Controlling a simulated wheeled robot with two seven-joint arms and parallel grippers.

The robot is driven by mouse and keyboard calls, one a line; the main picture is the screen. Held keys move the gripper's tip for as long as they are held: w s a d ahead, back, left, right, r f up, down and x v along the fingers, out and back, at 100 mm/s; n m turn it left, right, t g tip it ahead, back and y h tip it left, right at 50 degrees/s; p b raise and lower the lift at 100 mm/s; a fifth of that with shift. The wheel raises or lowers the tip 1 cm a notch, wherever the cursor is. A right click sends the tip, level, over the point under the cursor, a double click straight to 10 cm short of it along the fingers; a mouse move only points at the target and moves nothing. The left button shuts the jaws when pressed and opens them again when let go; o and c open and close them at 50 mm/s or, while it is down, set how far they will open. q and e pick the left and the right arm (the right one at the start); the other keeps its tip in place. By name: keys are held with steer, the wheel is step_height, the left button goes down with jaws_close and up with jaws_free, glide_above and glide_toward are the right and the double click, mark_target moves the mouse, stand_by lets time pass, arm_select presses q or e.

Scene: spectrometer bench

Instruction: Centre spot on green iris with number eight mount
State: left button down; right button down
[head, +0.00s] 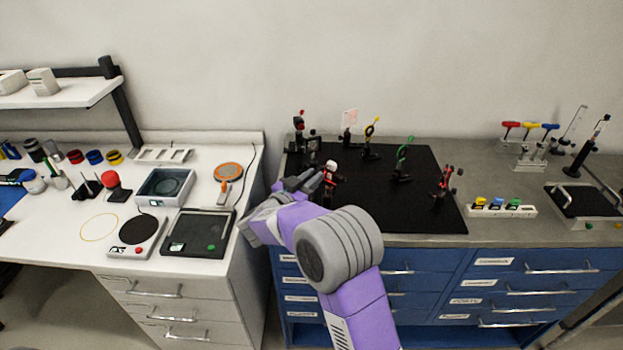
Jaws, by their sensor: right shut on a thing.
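The green iris (404,150) stands upright on a post on the black breadboard (400,220), right of its middle. My right gripper (322,180) reaches over the left part of the breadboard and is shut on a small dark mount (331,167) with red and pale parts. The fingers hide part of this mount. No number can be read on any mount, so I cannot tell which is number eight. A pale card with a reddish mark (350,119) stands at the back; a spot on the green iris cannot be made out. My left gripper is out of view.
A yellow ring mount (371,130), a dark mount at the back left (299,125) and a red and black mount (444,182) stand on the breadboard. Coloured hex drivers (530,126) stand at the right.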

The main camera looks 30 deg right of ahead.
steer(key=shift+m, duration=0.3)
steer(key=shift+f+m+b, duration=0.15)
steer(key=shift+m+b, duration=4.35)
steer(key=shift+m, duration=1.2)
steer(key=c, duration=1.1)
jaws_free()
steer(key=shift+o, duration=0.2)
steer(key=shift+a, duration=0.1)
